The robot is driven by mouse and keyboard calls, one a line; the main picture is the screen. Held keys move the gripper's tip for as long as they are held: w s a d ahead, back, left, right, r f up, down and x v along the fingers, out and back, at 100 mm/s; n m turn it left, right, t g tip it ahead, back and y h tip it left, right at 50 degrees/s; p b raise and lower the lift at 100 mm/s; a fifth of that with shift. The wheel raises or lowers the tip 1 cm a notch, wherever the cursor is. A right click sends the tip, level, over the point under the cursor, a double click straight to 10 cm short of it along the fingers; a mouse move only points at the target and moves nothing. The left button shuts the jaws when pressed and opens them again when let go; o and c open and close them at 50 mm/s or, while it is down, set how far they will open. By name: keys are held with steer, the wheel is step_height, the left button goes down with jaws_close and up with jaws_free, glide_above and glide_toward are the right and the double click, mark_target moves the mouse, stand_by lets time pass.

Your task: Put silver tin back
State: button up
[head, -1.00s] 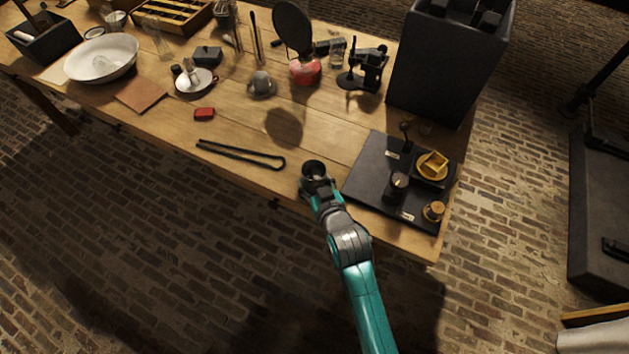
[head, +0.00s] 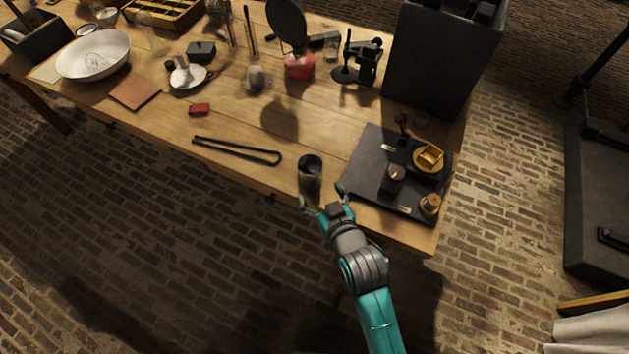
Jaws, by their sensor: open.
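A dark grey, metallic, open-topped cup, which looks like the silver tin (head: 310,171), stands upright near the table's front edge, left of the black tray. My gripper (head: 322,195) is open and empty just in front of it, on the near side, with its fingers spread. The fingers look apart from the tin, though the left fingertip is close to its base. What is inside the tin is too dark to tell.
The black tray (head: 365,179) to the right bears a dark knobbed jar (head: 393,177), a yellow piece (head: 429,156) and a brass weight-like piece (head: 430,205). Black tongs (head: 236,150) lie left of the tin. A tall black box (head: 440,60) stands behind the tray.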

steer(key=shift+v, duration=2.15)
steer(key=s+d+f+m+t+h, duration=0.1)
steer(key=s+d+m+h, duration=0.1)
steer(key=s+d, duration=0.7)
steer(key=s+d+f+m+t+h, duration=0.1)
steer(key=s+d+m+h, duration=0.1)
steer(key=s+d, duration=0.75)
steer(key=s+r+m+h, duration=0.1)
steer(key=s+r, duration=0.4)
steer(key=s, duration=0.6)
steer(key=shift+s+r+t+h, duration=0.15)
steer(key=shift+s+t+h, duration=0.05)
steer(key=shift+t+h, duration=0.1)
